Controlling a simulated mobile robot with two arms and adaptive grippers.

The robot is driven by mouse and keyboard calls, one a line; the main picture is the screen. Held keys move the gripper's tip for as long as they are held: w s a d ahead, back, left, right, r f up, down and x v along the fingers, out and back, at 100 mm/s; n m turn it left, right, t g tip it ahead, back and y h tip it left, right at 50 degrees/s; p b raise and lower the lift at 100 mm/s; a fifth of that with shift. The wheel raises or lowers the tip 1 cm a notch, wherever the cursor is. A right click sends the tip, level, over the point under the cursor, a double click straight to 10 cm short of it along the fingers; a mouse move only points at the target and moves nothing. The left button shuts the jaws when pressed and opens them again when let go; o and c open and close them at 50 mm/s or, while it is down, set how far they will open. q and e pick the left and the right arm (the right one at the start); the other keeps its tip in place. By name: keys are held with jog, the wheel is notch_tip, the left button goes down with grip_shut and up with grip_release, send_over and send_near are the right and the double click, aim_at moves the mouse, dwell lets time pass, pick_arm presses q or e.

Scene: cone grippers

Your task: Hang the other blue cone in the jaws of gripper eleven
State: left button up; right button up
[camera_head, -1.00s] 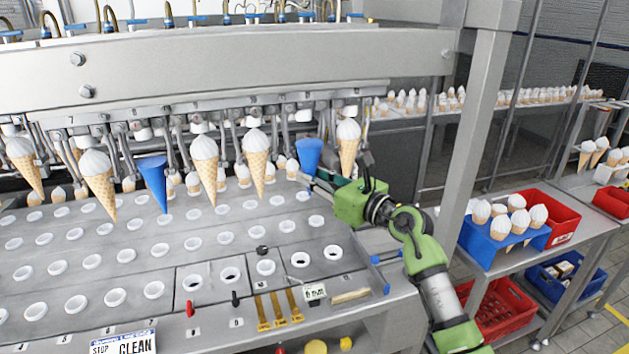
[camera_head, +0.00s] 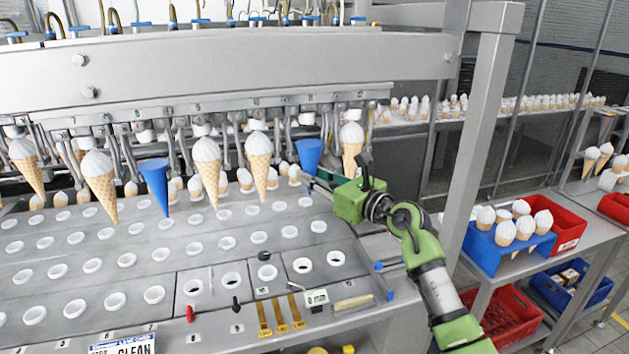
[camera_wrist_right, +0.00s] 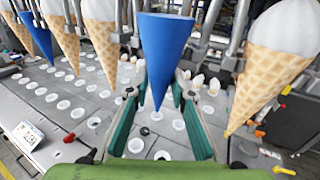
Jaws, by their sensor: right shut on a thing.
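My right gripper (camera_head: 314,180) is shut on a blue cone (camera_head: 308,155), point down, under the machine's row of jaws. In the right wrist view the cone (camera_wrist_right: 163,48) stands upright between the green-edged fingers (camera_wrist_right: 160,100), its wide end up near the metal jaws. I cannot tell whether those jaws touch it. Another blue cone (camera_head: 155,186) hangs further left in the row; it also shows in the right wrist view (camera_wrist_right: 37,38). My left gripper is not in view.
Ice cream cones hang on both sides: one (camera_head: 259,163) to the left, one (camera_head: 352,142) close on the right. Below is a grey plate (camera_head: 200,265) with rows of white-rimmed holes. A steel post (camera_head: 478,130) and blue crate (camera_head: 490,250) stand right.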

jog(key=shift+w+a+b, duration=0.25)
jog(key=shift+w+b, duration=0.45)
jog(key=shift+w, duration=0.3)
jog(key=shift+f+b, duration=0.45)
jog(key=shift+f, duration=0.1)
dwell(1.3)
jog(key=o, duration=1.3)
